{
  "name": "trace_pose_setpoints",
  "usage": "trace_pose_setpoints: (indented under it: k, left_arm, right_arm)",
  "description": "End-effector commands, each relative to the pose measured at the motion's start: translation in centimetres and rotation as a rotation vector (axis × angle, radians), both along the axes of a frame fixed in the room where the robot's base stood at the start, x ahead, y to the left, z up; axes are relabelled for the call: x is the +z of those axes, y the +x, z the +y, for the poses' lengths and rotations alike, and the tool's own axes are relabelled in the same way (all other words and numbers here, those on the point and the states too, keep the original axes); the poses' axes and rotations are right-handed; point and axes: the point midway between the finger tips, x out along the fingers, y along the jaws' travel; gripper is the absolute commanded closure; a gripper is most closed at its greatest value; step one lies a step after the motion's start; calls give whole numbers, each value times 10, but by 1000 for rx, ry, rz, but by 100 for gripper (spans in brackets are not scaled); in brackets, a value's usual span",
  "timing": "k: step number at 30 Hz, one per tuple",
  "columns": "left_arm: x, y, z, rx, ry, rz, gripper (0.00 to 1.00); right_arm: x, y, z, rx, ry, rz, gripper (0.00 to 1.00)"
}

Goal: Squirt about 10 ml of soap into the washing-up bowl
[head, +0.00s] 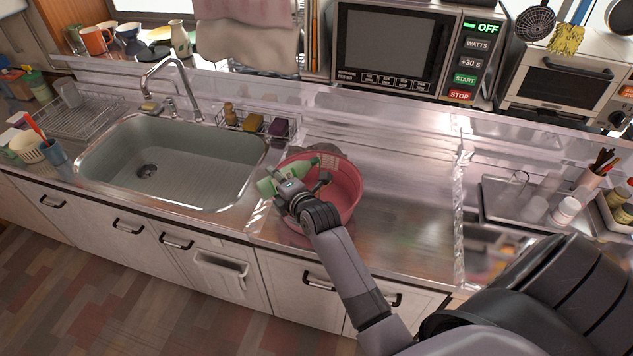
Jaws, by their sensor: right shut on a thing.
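The washing-up bowl (347,188) is red-pink and stands on the steel counter just right of the sink. My right gripper (283,187) is over the bowl's left side, shut on a green soap bottle (267,187). The bottle is tilted nearly onto its side, with one end left of the bowl's rim and the other pointing right over the bowl. The gripper and forearm hide part of the bottle and of the bowl's inside. I cannot tell whether any soap is in the bowl. My left gripper is not in view.
The sink (180,160) with its faucet (172,80) is to the left. A wire rack with sponges (253,123) stands behind the bowl's left side. A microwave (400,50) is at the back. The counter right of the bowl is clear up to a tray (520,206).

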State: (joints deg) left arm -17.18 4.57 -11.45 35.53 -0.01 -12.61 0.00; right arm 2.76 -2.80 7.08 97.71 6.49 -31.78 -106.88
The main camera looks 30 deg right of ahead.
Motion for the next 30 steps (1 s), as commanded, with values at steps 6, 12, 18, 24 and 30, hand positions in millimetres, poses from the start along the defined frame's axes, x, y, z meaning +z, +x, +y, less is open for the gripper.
trace_pose_setpoints:
  k: [6,12,18,24,30]
  left_arm:
    - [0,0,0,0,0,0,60]
    - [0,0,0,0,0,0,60]
    - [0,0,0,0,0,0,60]
    - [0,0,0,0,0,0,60]
    - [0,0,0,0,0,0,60]
  right_arm:
    - [0,0,0,0,9,-2,90]
    - [-1,0,0,0,19,-1,90]
    - [-1,0,0,1,29,-2,90]
    - [-2,0,0,0,39,-2,90]
    - [-3,0,1,0,48,-1,90]
